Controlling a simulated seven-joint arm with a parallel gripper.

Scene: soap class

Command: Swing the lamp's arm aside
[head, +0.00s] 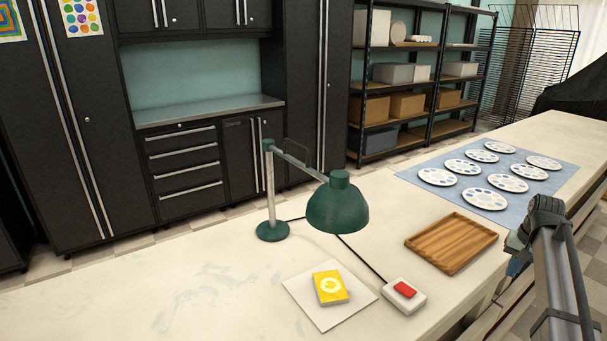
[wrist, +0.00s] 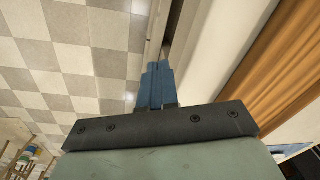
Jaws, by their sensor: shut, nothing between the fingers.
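The dark green lamp stands upright on the pale worktop in the head view, on a round base (head: 272,232). My gripper is at the right side of the head view, beyond the tray and well apart from the lamp. In the wrist view its blue fingers (wrist: 157,70) are together and empty, over the worktop's edge and the floor. The lamp does not show in the wrist view.
The yellow block lies on a white sheet (head: 314,316). A white box with a red switch (head: 404,296) and a dark cord sits beside it. A wooden tray (head: 451,243) lies between lamp and gripper. Several paint palettes lie on a blue mat (head: 409,176). The left worktop is clear.

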